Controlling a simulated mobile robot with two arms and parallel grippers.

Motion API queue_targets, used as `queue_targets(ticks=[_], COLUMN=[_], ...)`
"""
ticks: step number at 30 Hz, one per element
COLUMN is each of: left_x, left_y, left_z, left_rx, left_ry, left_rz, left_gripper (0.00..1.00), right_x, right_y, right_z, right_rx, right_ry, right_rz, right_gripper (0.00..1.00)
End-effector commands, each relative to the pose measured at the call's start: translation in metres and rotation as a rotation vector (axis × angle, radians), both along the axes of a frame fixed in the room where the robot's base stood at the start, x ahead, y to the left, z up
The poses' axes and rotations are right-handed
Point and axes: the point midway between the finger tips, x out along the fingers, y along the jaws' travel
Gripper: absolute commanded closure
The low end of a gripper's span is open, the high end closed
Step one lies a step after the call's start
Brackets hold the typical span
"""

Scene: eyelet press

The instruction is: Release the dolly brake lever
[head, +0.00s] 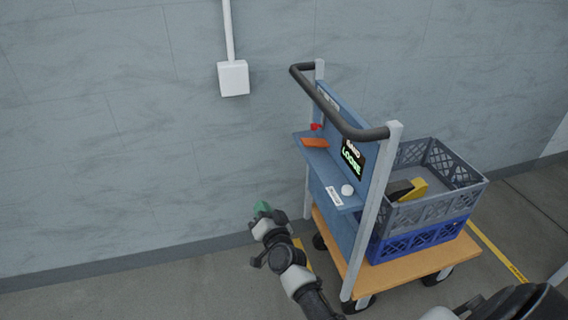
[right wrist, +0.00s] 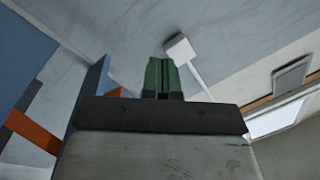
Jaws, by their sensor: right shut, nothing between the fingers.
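The dolly (head: 374,205) stands right of centre in the head view, with a blue upright panel, a black push handle (head: 335,105) and a wooden deck. An orange lever-like flap (head: 315,142) lies on the panel's small shelf, with a red knob (head: 316,127) just behind it. I cannot tell for sure which is the brake lever. My right gripper (head: 262,208) is left of the dolly and below the shelf, apart from both. Its green fingers (right wrist: 163,76) are shut and empty in the right wrist view. My left gripper is not in view.
A dark display reading "LOOSE" (head: 352,158) and a white button (head: 347,190) are on the panel. Grey and blue crates (head: 418,240) sit on the deck. A white wall box (head: 233,78) hangs on the grey wall. The floor left of the dolly is clear.

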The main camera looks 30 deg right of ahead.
Motion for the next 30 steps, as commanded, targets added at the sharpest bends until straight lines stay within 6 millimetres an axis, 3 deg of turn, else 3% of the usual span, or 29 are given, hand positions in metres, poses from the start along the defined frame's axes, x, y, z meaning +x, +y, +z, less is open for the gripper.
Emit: queue_targets(ticks=[1, 3, 7, 9, 12, 15, 20, 30], left_x=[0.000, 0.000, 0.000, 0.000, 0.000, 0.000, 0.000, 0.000], left_y=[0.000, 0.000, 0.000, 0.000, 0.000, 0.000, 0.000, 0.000], left_z=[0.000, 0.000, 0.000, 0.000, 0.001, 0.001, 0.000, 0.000], left_rx=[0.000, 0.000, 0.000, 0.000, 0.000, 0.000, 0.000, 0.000], left_ry=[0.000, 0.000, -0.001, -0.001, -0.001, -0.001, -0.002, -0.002], left_rz=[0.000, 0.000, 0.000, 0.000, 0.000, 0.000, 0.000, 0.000], left_gripper=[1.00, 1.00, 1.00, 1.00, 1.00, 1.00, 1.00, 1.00], right_x=[-0.024, -0.062, -0.152, -0.202, -0.262, -0.303, -0.331, -0.332], right_y=[0.017, 0.040, 0.060, 0.061, 0.055, 0.047, 0.041, 0.040], right_z=[-0.034, -0.081, -0.159, -0.189, -0.215, -0.227, -0.232, -0.232], right_rx=[-0.088, -0.207, -0.402, -0.488, -0.585, -0.650, -0.694, -0.696], right_ry=[0.124, 0.310, 0.678, 0.861, 1.077, 1.226, 1.328, 1.334], right_rz=[0.107, 0.254, 0.470, 0.550, 0.621, 0.654, 0.671, 0.671], right_gripper=[1.00, 1.00, 1.00, 1.00, 1.00, 1.00, 1.00, 1.00])
